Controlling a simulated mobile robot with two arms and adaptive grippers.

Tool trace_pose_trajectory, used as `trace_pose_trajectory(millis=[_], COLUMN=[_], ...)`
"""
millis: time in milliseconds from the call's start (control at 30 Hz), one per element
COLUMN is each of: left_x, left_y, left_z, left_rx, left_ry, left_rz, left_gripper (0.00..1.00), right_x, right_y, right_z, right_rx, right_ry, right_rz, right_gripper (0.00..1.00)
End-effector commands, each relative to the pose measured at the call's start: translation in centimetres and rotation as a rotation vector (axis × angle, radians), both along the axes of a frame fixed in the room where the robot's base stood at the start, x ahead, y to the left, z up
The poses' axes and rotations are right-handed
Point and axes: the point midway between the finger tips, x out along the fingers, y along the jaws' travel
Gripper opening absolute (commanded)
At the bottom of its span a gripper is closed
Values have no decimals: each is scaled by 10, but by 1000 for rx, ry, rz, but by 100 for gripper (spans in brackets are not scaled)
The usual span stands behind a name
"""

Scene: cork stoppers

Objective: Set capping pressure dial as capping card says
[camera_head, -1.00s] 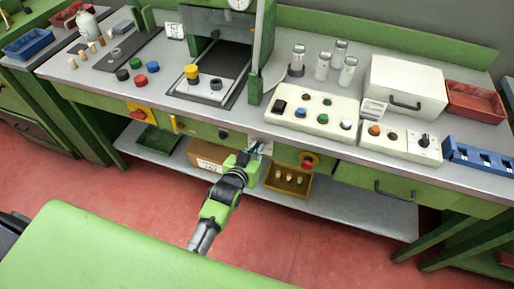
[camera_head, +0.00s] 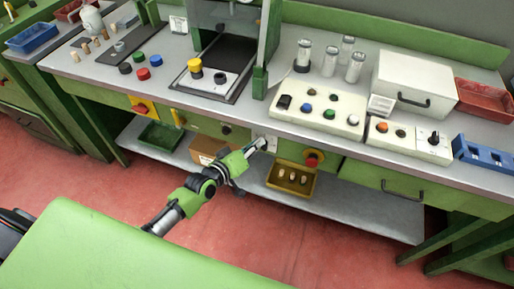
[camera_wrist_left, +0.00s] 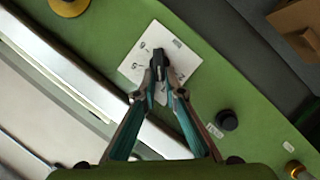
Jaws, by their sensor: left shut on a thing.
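The dial is a black knob (camera_wrist_left: 157,60) on a white square plate (camera_wrist_left: 184,58) with printed numerals, set in the green front panel of the bench. My left gripper (camera_wrist_left: 158,74) is shut on the knob; its fingertips cover much of it and part of the scale, so the exact setting is hard to read. In the head view my left gripper (camera_head: 257,146) reaches the plate (camera_head: 272,144) below the worktop edge. Small white cards stand by the press (camera_head: 178,24) and by the control box (camera_head: 381,105); their print is too small to read. My right gripper is not in view.
A black knob (camera_head: 226,129) sits left of the plate and a red knob on yellow (camera_head: 313,159) right of it. A yellow bin (camera_head: 291,190) with corks and a cardboard box (camera_head: 200,151) are on the lower shelf.

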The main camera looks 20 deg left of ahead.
Motion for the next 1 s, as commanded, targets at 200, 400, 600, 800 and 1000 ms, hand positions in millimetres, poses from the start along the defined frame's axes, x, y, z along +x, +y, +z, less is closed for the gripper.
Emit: trace_pose_trajectory(millis=[200, 400, 600, 800, 1000], left_x=[1, 1, 1, 1, 1], left_y=[3, 2, 2, 2, 2], left_z=[-3, -2, -1, -1, -1], left_rx=[-85, -121, -128, -127, -126], left_ry=[0, 2, 2, 2, 2], left_rz=[1, 1, 1, 0, 1], left_gripper=[0, 0, 0, 0, 26], right_x=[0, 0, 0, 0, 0], right_y=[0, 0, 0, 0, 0], right_z=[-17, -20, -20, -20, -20], right_rx=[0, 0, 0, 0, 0], right_ry=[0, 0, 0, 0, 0], right_rz=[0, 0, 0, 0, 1], right_gripper=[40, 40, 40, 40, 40])
